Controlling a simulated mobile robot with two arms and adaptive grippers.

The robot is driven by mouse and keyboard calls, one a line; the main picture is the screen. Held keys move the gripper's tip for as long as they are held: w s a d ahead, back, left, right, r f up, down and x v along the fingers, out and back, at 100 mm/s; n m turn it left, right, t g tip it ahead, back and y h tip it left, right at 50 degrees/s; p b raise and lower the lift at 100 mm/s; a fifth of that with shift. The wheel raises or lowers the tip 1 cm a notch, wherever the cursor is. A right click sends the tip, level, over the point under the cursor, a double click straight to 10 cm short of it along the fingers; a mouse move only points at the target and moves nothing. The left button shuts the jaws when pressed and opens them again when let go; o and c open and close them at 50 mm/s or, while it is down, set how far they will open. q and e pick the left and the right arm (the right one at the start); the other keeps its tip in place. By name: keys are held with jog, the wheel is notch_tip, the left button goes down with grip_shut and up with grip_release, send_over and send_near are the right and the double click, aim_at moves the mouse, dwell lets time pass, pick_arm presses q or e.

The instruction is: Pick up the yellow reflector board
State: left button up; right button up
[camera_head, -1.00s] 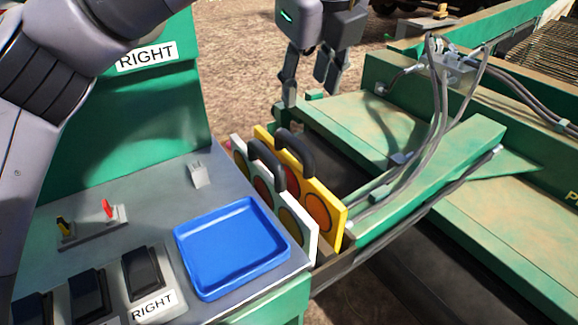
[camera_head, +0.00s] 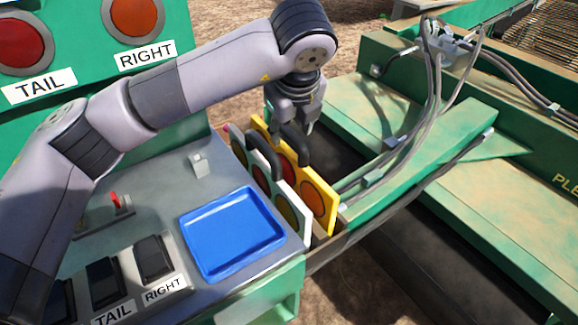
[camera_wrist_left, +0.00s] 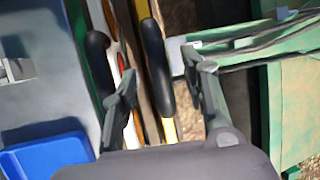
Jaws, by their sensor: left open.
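The yellow reflector board (camera_head: 318,199) stands upright in a slot beside the console, with orange-red round reflectors and a black handle on top. My left gripper (camera_head: 292,128) is open and low over that handle. In the left wrist view the yellow board's black handle (camera_wrist_left: 153,60) lies between the two open fingers (camera_wrist_left: 160,95), with no visible grip on it. A white reflector board (camera_head: 296,215) with its own black handle stands just left of the yellow one; its handle (camera_wrist_left: 97,55) is outside the left finger. My right gripper is not in view.
A blue tray (camera_head: 232,236) lies on the grey console (camera_head: 150,212), close to the boards. Black rocker switches and a red toggle (camera_head: 115,199) are at the left. Green machine beams (camera_head: 420,165) with grey cables run along the right side.

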pick_arm(q)
jog(key=shift+x, duration=1.25)
jog(key=shift+c, duration=0.5)
grip_shut()
jog(key=shift+r, duration=0.15)
